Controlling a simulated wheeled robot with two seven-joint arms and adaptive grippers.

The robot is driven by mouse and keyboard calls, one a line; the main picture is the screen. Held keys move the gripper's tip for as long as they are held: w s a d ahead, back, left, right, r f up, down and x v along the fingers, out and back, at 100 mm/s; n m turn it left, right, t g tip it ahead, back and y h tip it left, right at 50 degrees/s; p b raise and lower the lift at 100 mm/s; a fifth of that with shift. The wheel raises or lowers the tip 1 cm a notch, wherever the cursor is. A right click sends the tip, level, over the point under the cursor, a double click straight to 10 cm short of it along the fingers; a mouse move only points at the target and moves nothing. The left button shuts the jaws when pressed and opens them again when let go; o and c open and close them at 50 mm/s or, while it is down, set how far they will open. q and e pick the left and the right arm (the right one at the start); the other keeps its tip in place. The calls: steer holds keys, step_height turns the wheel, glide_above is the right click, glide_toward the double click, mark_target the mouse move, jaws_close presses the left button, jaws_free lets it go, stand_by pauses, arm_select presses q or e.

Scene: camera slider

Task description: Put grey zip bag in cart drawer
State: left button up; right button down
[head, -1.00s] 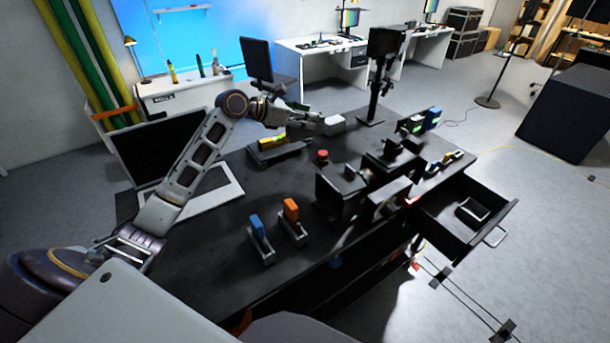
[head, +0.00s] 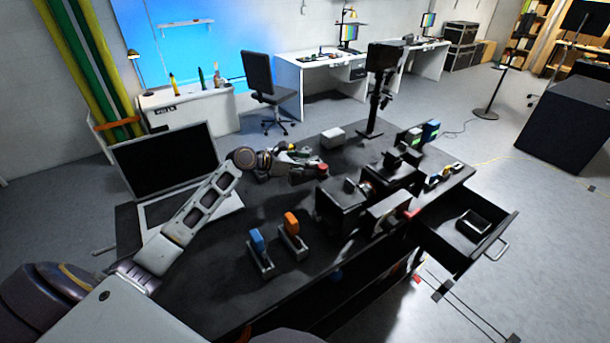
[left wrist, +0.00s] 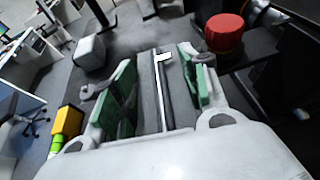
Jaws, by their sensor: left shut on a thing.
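My left gripper (head: 298,168) is low over the middle of the black cart top, just left of a red-topped part. In the left wrist view, its green-padded fingers (left wrist: 160,85) stand on both sides of a dark grey flat thing with a white strip (left wrist: 163,100). It looks like the grey zip bag, and the gripper is shut on it. In the head view the gripper mostly hides it. The cart drawer (head: 510,228) is pulled out at the right and holds a small dark open box (head: 474,222). My right gripper is not seen.
A laptop (head: 165,160) stands at the left. Blue (head: 257,240) and orange (head: 291,223) items in holders stand in front. The red-topped part (head: 322,169), black camera gear (head: 342,205) and a white block (head: 333,138) are near the gripper. Black gear stands between it and the drawer.

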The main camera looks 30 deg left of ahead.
arm_select(q)
steer(key=shift+f, duration=0.15)
step_height(320, 180, down, 2)
steer(key=shift+f, duration=0.15)
steer(key=shift+f+p, duration=0.75)
steer(key=shift+f, duration=0.35)
steer(key=shift+f, duration=0.15)
steer(key=o, duration=1.1)
steer(key=shift+f, duration=0.1)
steer(key=shift+o, duration=0.2)
